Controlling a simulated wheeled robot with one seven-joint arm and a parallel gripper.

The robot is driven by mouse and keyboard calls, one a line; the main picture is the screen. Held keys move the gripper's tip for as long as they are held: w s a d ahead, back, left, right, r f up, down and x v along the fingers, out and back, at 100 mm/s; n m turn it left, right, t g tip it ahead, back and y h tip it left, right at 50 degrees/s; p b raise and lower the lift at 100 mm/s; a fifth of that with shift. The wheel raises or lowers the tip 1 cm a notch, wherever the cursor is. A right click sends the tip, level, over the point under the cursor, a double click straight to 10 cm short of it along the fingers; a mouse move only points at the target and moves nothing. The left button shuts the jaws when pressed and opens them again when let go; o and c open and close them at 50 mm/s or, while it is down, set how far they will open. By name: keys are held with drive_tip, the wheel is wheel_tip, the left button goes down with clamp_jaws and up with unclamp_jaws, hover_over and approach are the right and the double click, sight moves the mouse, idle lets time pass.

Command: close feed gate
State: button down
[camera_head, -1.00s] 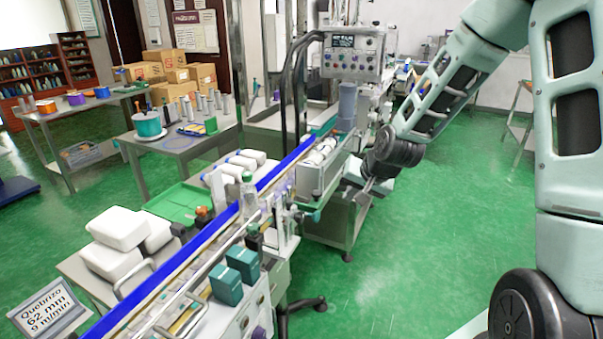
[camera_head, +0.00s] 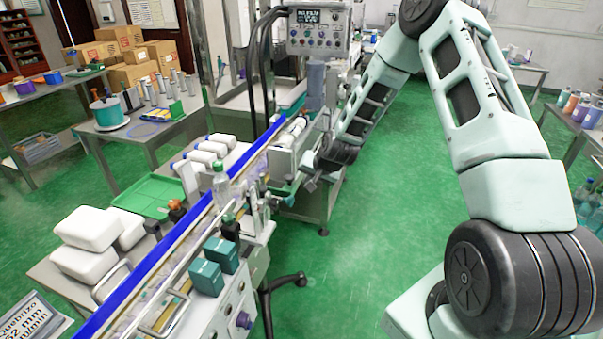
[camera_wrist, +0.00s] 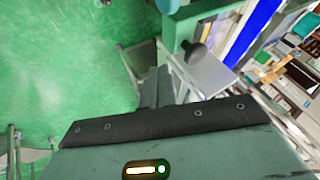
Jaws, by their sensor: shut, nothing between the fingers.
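My gripper (camera_head: 310,184) is shut and empty, beside the right side of the conveyor line, just below the grey-white machine housing (camera_head: 284,163). In the wrist view my gripper's fingers (camera_wrist: 157,86) are together, close to a pale metal plate (camera_wrist: 208,75). A dark round knob (camera_wrist: 196,54) on a short stem stands just beyond the fingertips, next to a teal part (camera_wrist: 180,32). I cannot tell for sure which part is the feed gate, or whether the fingers touch anything. The conveyor's blue rail (camera_head: 190,227) also shows in the wrist view (camera_wrist: 258,30).
A control panel (camera_head: 318,30) stands above the line. Green floor (camera_head: 375,220) is free to the right.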

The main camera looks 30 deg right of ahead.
drive_tip(key=shift+w+a+r+p, duration=0.1)
drive_tip(key=shift+w+a+p, duration=0.25)
drive_tip(key=shift+w+a, duration=0.55)
drive_tip(key=shift+w, duration=0.15)
drive_tip(key=w+a, duration=0.6)
drive_tip(key=w, duration=0.1)
drive_tip(key=shift+w+b, duration=0.35)
drive_tip(key=shift+b, duration=0.05)
drive_tip(key=shift+r, duration=0.1)
